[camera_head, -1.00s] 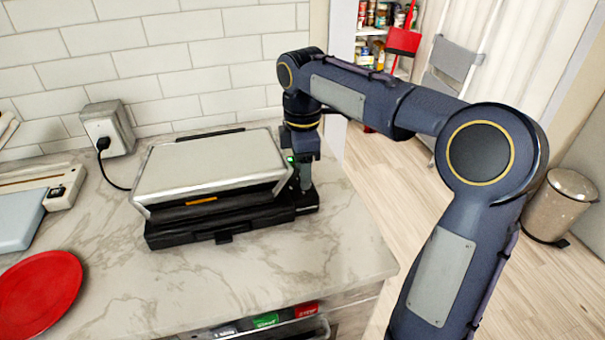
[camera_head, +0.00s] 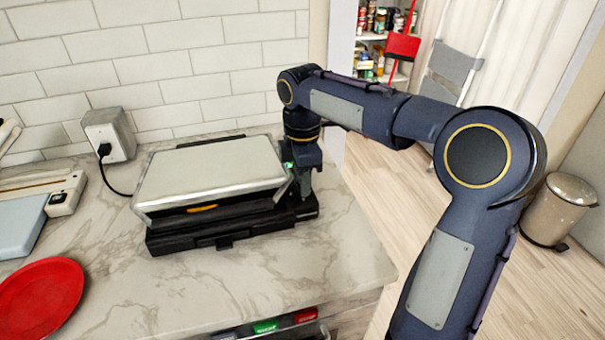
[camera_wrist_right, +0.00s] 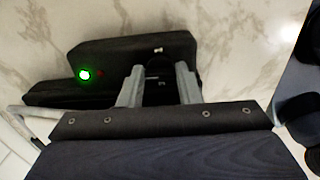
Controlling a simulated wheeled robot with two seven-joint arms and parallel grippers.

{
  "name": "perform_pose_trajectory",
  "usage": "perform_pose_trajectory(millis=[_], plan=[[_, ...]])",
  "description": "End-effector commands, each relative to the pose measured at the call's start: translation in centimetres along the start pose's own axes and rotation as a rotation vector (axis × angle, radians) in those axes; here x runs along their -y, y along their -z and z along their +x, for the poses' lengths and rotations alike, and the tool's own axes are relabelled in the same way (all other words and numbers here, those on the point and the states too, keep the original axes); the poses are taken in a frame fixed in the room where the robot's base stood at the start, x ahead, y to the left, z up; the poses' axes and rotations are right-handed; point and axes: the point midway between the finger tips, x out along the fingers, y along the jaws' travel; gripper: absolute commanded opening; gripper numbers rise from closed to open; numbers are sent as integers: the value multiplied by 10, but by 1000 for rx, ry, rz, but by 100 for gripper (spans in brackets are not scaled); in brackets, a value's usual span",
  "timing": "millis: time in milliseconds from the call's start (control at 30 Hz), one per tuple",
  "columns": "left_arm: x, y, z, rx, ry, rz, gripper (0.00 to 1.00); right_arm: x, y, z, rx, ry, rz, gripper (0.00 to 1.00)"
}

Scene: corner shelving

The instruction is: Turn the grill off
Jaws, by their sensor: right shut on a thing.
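The grill (camera_head: 212,172) stands on the marble counter, with a silver lid and a black base. Its lid looks slightly raised at the front. My right gripper (camera_head: 305,190) points down at the grill's right side. In the right wrist view, its two grey fingers (camera_wrist_right: 159,82) are on either side of a dark knob (camera_wrist_right: 158,68) on the black side part of the grill, shut on it. A green light (camera_wrist_right: 84,73) glows to the left of the fingers. The knob's marking cannot be read. My left gripper is not in view.
A wall socket (camera_head: 109,134) with a black cord is behind the grill to the left. A red plate (camera_head: 40,298) lies at the front left. The counter in front of the grill is clear. A bin (camera_head: 560,208) stands on the floor at right.

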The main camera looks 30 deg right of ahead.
Motion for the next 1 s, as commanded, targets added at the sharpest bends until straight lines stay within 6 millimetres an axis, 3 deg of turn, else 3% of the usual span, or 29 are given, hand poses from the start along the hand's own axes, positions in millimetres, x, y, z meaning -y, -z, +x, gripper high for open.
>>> perform_pose_trajectory(millis=[267, 300, 467, 767, 1000], plan=[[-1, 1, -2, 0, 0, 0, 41, 0, 0, 0, 0, 0, -26, 8], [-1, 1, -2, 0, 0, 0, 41, 0, 0, 0, 0, 0, -26, 32], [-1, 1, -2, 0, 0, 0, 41, 0, 0, 0, 0, 0, -26, 53], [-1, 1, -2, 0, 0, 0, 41, 0, 0, -2, 0, -1, -25, 53], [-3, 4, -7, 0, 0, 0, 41, -1, 0, -36, -2, -5, -24, 53]])
